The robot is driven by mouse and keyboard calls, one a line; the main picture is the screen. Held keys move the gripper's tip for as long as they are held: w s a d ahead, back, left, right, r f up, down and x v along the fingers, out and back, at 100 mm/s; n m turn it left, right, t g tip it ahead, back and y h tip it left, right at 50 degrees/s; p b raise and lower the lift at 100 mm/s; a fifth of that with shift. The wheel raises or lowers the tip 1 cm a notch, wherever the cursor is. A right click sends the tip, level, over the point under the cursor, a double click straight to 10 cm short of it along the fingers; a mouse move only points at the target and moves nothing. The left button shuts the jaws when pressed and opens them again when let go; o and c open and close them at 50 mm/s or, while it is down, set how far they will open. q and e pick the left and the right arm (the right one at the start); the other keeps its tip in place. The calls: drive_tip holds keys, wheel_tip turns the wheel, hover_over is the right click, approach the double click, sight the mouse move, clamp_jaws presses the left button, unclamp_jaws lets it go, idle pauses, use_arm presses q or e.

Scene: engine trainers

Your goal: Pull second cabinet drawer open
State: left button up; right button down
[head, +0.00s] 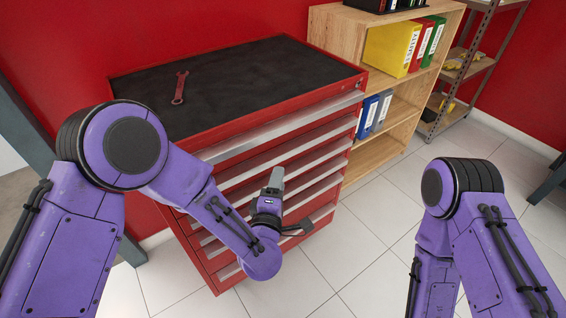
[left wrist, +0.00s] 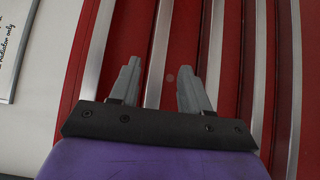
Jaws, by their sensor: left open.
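The red tool cabinet (head: 340,88) stands against the red wall with a black top and several drawers with long silver handle strips. The top strip (head: 290,124) shows best, and all the drawers I can see look shut. My left gripper (head: 277,182) is in front of the drawer fronts, at about mid height. In the left wrist view its two grey fingers (left wrist: 158,88) are apart and empty, pointing at the red fronts and silver strips (left wrist: 160,50). I cannot tell whether they touch a strip. My right arm is at the right; its gripper is out of view.
A red wrench (head: 180,88) lies on the cabinet top. A wooden shelf (head: 345,28) with colored binders stands right beside the cabinet, and a metal rack (head: 480,60) is farther right. The tiled floor (head: 330,265) in front is clear.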

sight(284, 159)
use_arm(q)
drive_tip(key=w, duration=0.5)
drive_tip(key=w+d+p, duration=0.1)
drive_tip(key=w, duration=0.2)
drive_tip(key=shift+d+f, duration=0.1)
clamp_jaws()
